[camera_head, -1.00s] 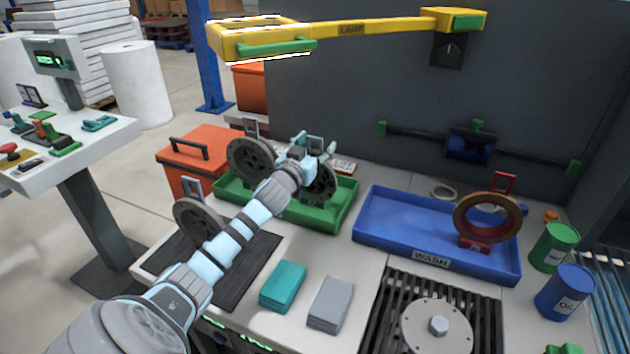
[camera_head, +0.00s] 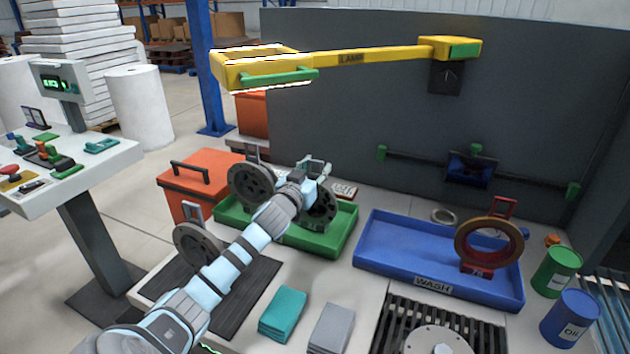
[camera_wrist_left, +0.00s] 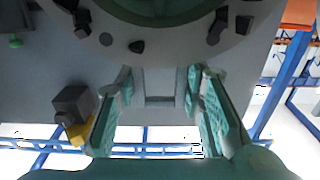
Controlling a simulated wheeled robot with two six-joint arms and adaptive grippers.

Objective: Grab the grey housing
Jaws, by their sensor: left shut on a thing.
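A grey housing (camera_head: 322,210), a dark round body with a handle on top, stands in the green tray (camera_head: 343,238). My left gripper (camera_head: 312,170) is at its top, and my arm hides part of it. In the left wrist view, the fingers of my left gripper (camera_wrist_left: 160,90) are on both sides of the grey handle (camera_wrist_left: 160,72), shut on it. The round body of the housing (camera_wrist_left: 235,20) fills the top there. A second similar housing (camera_head: 250,184) stands at the tray's left, and a third (camera_head: 197,245) is on the dark mat. My right gripper is not in view.
A blue wash tray (camera_head: 385,265) holding a brown ring part (camera_head: 488,243) with a red handle is to the right. Teal cloths (camera_head: 283,312) and grey cloths (camera_head: 331,328) lie in front. A yellow lamp arm (camera_head: 380,55) hangs above; an orange box (camera_head: 197,185) stands behind left.

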